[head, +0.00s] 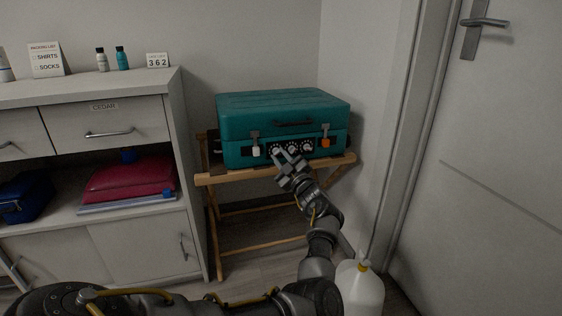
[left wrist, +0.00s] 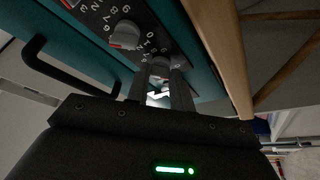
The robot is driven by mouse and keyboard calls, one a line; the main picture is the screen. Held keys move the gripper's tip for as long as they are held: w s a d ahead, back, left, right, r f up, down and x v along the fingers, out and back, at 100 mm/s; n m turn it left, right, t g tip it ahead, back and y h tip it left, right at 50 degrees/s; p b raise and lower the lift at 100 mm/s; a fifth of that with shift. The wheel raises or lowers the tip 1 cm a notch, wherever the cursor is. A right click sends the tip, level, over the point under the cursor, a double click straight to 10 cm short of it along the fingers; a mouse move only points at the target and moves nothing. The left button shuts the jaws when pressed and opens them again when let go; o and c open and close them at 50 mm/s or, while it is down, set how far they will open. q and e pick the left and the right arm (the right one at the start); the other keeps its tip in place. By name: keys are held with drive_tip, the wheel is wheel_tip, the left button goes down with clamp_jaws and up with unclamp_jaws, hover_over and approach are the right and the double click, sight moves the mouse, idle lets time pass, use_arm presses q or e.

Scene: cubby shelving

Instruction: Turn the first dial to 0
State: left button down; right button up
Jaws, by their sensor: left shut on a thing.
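A teal suitcase (head: 284,103) with a black panel of dials on its front rests on a wooden rack (head: 275,171). My left gripper (head: 287,157) reaches the left part of the panel. In the left wrist view its fingers (left wrist: 161,88) are shut on the first dial (left wrist: 160,63), the leftmost one. That dial is grey with a reddish mark and is partly hidden by the fingers, so I cannot read its setting. The middle dial (left wrist: 125,34), with a red mark, stands free beside it. The right gripper is out of view.
A grey cabinet (head: 145,87) stands left, with a card reading 362 (head: 157,60) on top. A white bottle (head: 360,292) is at the front, and a door (head: 505,150) is at the right.

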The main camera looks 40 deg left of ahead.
use_arm(q)
drive_tip(key=shift+s+a+n+g, duration=0.1)
drive_tip(key=shift+n+g, duration=0.4)
drive_tip(key=shift+n, duration=0.3)
drive_tip(key=c, duration=1.2)
unclamp_jaws()
